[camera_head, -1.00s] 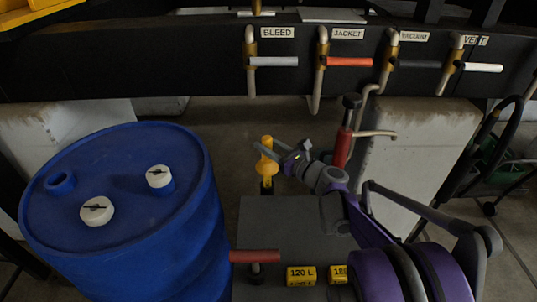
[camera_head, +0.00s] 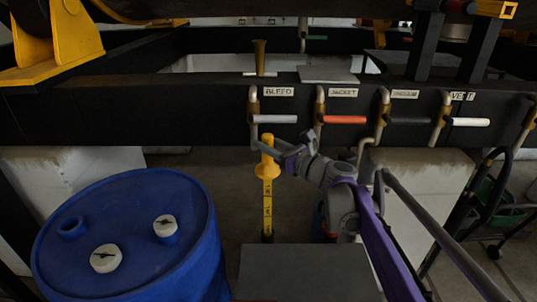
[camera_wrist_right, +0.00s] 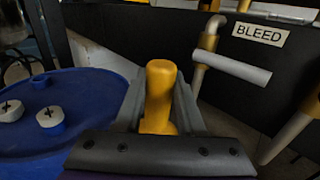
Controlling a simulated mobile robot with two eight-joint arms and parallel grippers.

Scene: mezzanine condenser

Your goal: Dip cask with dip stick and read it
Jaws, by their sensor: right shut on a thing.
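The dip stick (camera_head: 267,205) is yellow with dark marks and a yellow handle. It hangs upright in the head view, right of the blue cask (camera_head: 130,215) and apart from it. My right gripper (camera_head: 277,150) is shut on the handle, which also shows between the fingers in the right wrist view (camera_wrist_right: 159,95). The cask top has a raised blue neck (camera_head: 72,227) without a white cap, and two white caps (camera_head: 106,258) (camera_head: 165,225). The inside of the neck is too dark to read. My left gripper is not in view.
A dark beam carries the bleed handle (camera_head: 275,119), red jacket handle (camera_head: 345,119), vacuum handle (camera_head: 408,120) and vent handle (camera_head: 467,122), close above and right of my gripper. A grey flat surface (camera_head: 305,270) lies below. A pale block (camera_head: 420,185) stands at right.

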